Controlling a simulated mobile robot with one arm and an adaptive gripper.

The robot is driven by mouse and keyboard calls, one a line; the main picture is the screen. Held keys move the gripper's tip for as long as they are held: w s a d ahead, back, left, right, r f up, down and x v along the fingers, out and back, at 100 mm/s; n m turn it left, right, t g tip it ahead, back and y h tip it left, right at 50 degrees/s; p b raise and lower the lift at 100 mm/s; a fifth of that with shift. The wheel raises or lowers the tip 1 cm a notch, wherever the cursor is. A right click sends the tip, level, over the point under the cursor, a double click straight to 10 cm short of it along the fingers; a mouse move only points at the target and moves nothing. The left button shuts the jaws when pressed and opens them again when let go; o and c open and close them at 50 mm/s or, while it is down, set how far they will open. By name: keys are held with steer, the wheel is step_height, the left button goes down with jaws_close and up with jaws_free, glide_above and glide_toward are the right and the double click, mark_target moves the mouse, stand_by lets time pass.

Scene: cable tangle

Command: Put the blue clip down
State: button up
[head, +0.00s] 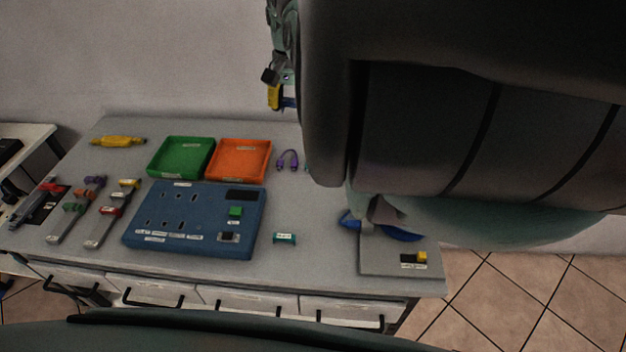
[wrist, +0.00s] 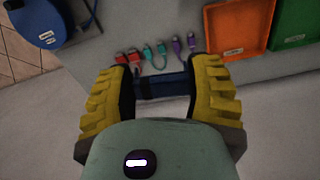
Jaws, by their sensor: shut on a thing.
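In the wrist view my gripper (wrist: 162,97) has its yellow ridged fingers shut on the blue clip (wrist: 162,86), a dark blue bar spanning between them. In the head view my gripper (head: 274,97) is up by the wall behind the table's back edge, with a bit of the blue clip (head: 289,102) beside it. The clip is held in the air, apart from the grey table (head: 310,215). Much of my arm blocks the right side of the head view.
A green tray (head: 208,146) and an orange tray (head: 266,150) stand at the back. A blue panel (head: 142,243) is in front of them. Short cables (wrist: 160,52) lie near the clip in the wrist view. Bare table shows right of the blue panel.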

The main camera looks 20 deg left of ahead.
steer(key=s+a+f, duration=0.3)
steer(key=s+f, duration=0.4)
steer(key=shift+n, duration=0.6)
steer(key=s+d+f+b, duration=0.1)
steer(key=s+f, duration=0.3)
steer(key=s, duration=0.2)
steer(key=s+d+f+b, duration=0.1)
steer(key=s+d+f, duration=0.1)
steer(key=s+f, duration=0.3)
steer(key=s+d+f, duration=0.2)
steer(key=s+f, duration=0.2)
steer(key=s, duration=0.4)
steer(key=shift+d+f+b, duration=0.15)
steer(key=shift+b, duration=0.25)
steer(key=shift+s+d+f, duration=0.15)
steer(key=shift+s+d, duration=0.2)
steer(key=p, duration=0.2)
glide_above(326, 249)
steer(key=shift+s+a+f, duration=0.1)
steer(key=shift+s+f, duration=0.05)
steer(key=shift+f, duration=0.6)
steer(key=shift+f+p, duration=0.5)
steer(key=shift+f, duration=1.25)
